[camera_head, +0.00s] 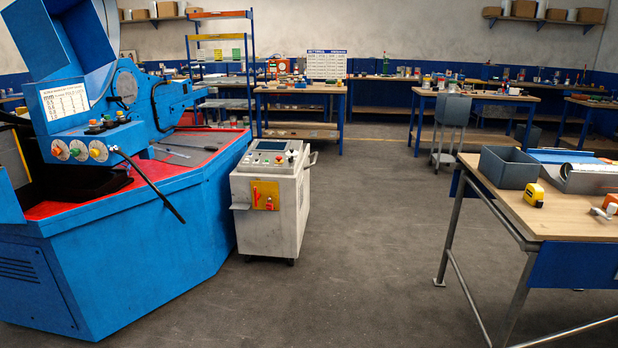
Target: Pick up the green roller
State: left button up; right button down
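I cannot make out a green roller in the head view. The nearest workbench (500,195), at the right, holds a grey open bin (509,167), a yellow tape measure (533,195), a blue flat item (560,155) with a grey metal piece, and a small red-and-white item (606,208) at the picture's right edge. The inside of the grey bin is mostly hidden by its walls. Neither of my grippers shows in this view.
A large blue machine (130,270) with a red top fills the left. A white control cabinet (270,205) on wheels stands beside it. Grey floor (370,250) is clear between cabinet and workbench. A small grey cart (452,110) and more benches stand farther back.

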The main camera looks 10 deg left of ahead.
aim_at(108, 122)
jog(key=i+u, duration=0.25)
jog(key=i, duration=0.45)
jog(key=i+u, duration=0.2)
jog(key=i, duration=0.45)
jog(key=i+l+u, duration=0.25)
jog(key=i, duration=0.45)
